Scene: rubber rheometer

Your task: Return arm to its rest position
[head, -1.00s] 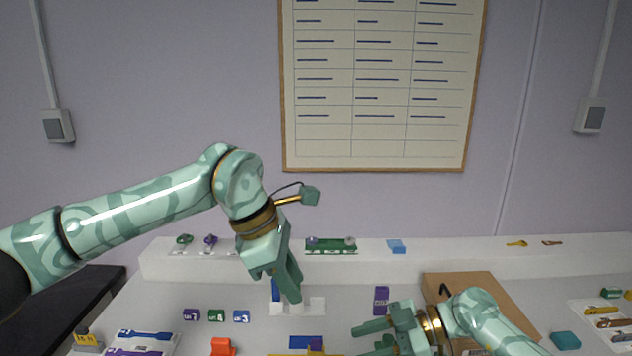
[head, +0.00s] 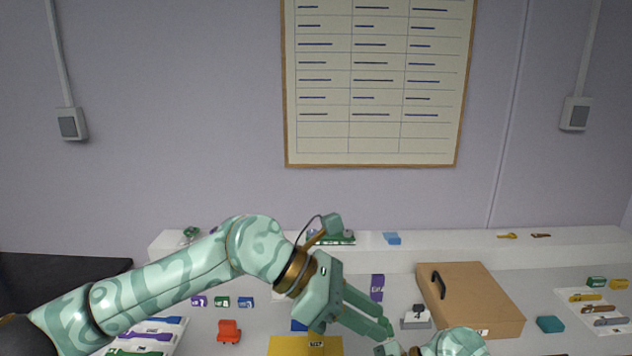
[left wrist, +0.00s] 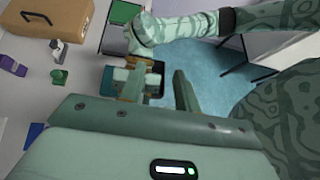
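My left arm reaches in from the left in the head view. Its gripper (head: 384,320) points right and down over the bench, with its two fingers apart and nothing between them. The left wrist view shows the same fingers (left wrist: 158,88) spread and empty. My right gripper (head: 392,348) is low in the head view, just below the left fingertips and partly cut off by the bottom edge. In the left wrist view my right arm (left wrist: 158,32) lies beyond the left fingers; its fingers are too unclear to judge.
A brown case (head: 472,298) with a black handle stands right of centre, beside a small grey-white holder (head: 416,318). An orange item (head: 229,332) and a yellow mat (head: 285,346) lie near the front. A white raised shelf (head: 450,252) runs along the back.

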